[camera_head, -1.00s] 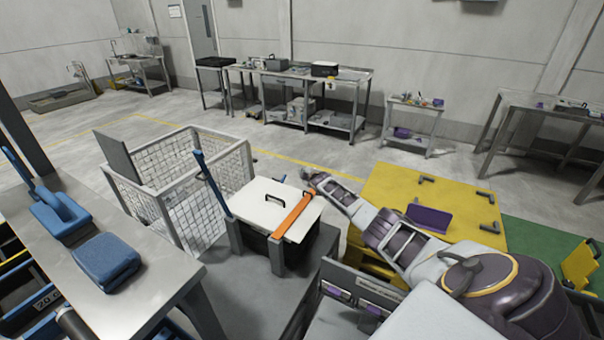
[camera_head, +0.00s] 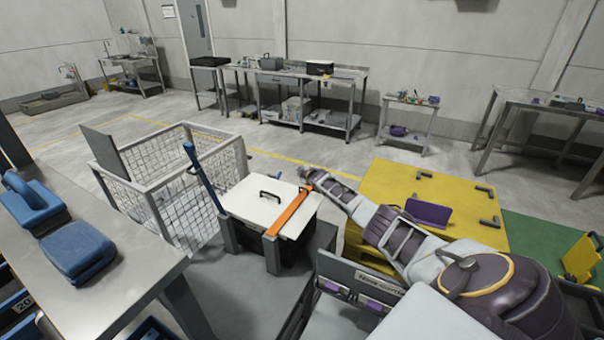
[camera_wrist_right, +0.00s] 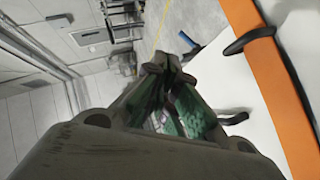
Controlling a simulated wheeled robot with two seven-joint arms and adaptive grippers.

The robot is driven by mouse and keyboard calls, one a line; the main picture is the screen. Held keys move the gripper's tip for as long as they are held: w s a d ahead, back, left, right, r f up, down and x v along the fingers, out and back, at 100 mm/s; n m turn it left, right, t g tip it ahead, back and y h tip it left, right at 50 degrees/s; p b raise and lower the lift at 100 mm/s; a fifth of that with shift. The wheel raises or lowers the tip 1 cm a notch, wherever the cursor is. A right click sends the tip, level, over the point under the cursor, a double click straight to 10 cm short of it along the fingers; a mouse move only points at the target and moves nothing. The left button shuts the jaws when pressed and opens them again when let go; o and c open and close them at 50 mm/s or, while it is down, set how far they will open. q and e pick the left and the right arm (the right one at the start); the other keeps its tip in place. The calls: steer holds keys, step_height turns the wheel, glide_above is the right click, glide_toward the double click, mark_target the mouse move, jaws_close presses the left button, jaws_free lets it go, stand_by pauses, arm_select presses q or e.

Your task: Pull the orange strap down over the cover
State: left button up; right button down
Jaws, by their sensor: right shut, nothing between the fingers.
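The white cover (camera_head: 258,203) with a black handle (camera_head: 270,196) lies on a dark box at the middle of the head view. The orange strap (camera_head: 288,214) lies across the cover's right part, running from its back edge to its front edge. My right gripper (camera_head: 306,173) is just beyond the strap's far end. In the right wrist view its fingers (camera_wrist_right: 174,62) are shut with nothing between them. The strap (camera_wrist_right: 272,85) runs along the right of that view with a dark loop (camera_wrist_right: 250,40) on it, and the cover (camera_wrist_right: 235,90) shows beside it. My left gripper is not in view.
A wire mesh cart (camera_head: 185,185) stands left of the box, with a blue lever (camera_head: 204,178) between them. A yellow table (camera_head: 400,190) with a purple bracket (camera_head: 428,213) is to the right.

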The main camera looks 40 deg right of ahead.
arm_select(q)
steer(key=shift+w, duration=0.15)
arm_select(e)
steer(key=shift+s+a, duration=0.15)
steer(key=shift+s, duration=0.05)
stand_by(0.4)
steer(key=v, duration=1.1)
steer(key=shift+s+r, duration=0.25)
stand_by(1.1)
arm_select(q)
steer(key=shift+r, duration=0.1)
arm_select(e)
steer(key=shift+r, duration=0.1)
stand_by(0.4)
